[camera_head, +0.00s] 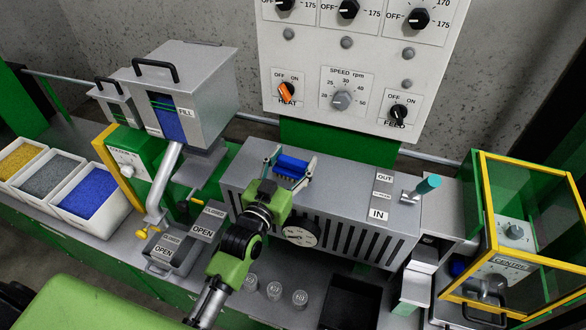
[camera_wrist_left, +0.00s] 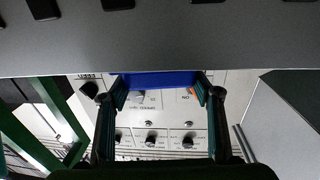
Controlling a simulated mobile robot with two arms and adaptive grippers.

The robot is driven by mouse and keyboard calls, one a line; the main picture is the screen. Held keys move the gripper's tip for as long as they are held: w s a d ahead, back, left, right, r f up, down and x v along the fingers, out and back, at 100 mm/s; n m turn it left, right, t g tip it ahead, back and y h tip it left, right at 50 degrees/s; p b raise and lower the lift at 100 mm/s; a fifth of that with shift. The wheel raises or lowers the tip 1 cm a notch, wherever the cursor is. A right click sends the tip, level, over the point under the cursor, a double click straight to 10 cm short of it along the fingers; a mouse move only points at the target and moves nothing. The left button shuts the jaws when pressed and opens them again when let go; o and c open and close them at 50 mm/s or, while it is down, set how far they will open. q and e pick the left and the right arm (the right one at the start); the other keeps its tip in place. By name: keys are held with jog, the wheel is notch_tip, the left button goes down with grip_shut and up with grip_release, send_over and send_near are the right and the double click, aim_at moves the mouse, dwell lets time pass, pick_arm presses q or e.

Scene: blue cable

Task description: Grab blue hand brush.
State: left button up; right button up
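A blue block-like thing, which looks like the hand brush (camera_head: 292,167), is on top of the grey slotted machine near its left end. My left gripper (camera_head: 290,164) reaches up to it from the front, with its fingers spread wide on either side of it. In the left wrist view the blue brush (camera_wrist_left: 160,79) spans the gap between the two fingertips of the left gripper (camera_wrist_left: 161,90). Whether the pads press on it cannot be told. My right gripper is not in view.
The grey machine (camera_head: 345,178) has a gauge and dark slots in front. A control panel (camera_head: 345,60) rises behind it. A hopper (camera_head: 205,90) stands to the left, beside bins of yellow, grey and blue pellets. A yellow-framed glass enclosure (camera_head: 530,220) stands at the right.

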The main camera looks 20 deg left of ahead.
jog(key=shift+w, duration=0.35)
